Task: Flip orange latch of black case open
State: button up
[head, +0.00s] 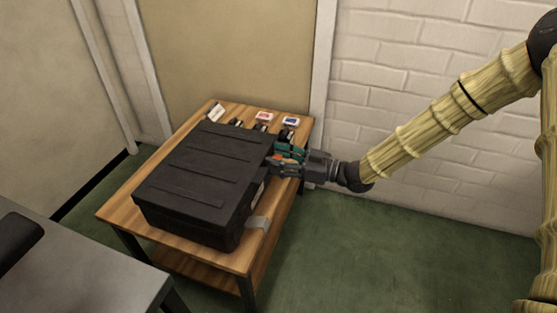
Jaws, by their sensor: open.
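The black case (200,175) lies closed on a small wooden table, its ribbed lid facing up. My gripper (278,157) is at the case's right side, near the far right corner, with its fingers pointing left at the case wall. The fingers have teal parts and look open. A small patch of orange shows between and beside the fingers; I cannot tell if it is the orange latch or part of my gripper. Contact with the case cannot be made out. The case's right side is partly hidden by the gripper.
The wooden table (115,210) has a narrow free rim around the case. Several small items, including a red-and-white one (264,117) and a blue-and-white one (291,121), lie along its far edge. A grey tab (258,222) is at the case's near right. A grey desk (85,265) stands lower left.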

jog(key=c, duration=1)
